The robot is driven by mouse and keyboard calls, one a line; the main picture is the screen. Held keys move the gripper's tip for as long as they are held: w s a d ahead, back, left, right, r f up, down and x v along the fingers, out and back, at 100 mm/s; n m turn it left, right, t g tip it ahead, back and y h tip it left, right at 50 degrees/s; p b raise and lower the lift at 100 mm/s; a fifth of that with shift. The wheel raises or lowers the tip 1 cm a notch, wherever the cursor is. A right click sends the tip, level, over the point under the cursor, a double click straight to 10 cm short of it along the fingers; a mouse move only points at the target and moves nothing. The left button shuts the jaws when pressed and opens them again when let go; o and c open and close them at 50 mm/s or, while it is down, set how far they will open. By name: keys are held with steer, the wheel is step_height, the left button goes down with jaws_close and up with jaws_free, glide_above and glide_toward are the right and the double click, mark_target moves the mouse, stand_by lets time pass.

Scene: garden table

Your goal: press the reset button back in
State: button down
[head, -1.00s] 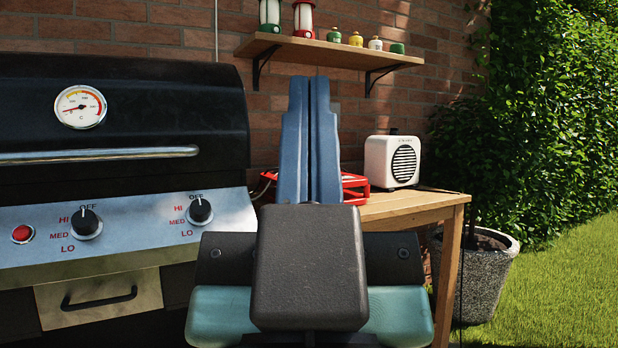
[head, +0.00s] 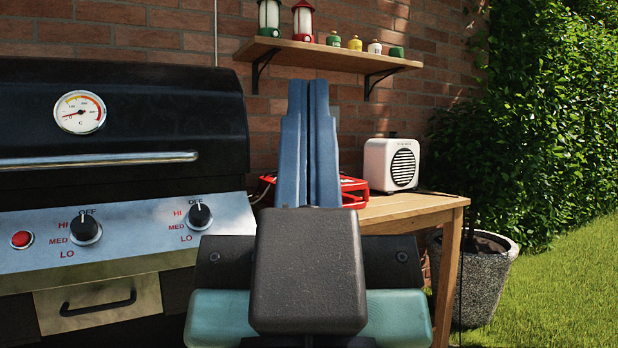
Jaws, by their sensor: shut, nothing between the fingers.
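My gripper (head: 308,86) points up and away in the middle of the head view. Its two blue fingers are together with nothing between them. A red case or frame (head: 354,188) lies on the wooden table behind the fingers, and they hide its middle. No button can be made out on its visible parts. A round red button (head: 22,239) sits on the grill's steel front panel at the far left, well apart from my gripper. I cannot tell from this view which one is the reset button.
The black grill (head: 120,120) fills the left side. A white speaker-like box (head: 391,164) stands on the wooden table (head: 410,206). A shelf (head: 330,54) with lanterns and small canisters hangs above. A stone planter (head: 484,287) and hedge are at right. Open grass lies at far right.

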step_height(320, 180, up, 54)
steer(key=p, duration=5.3)
steer(key=shift+w, duration=0.1)
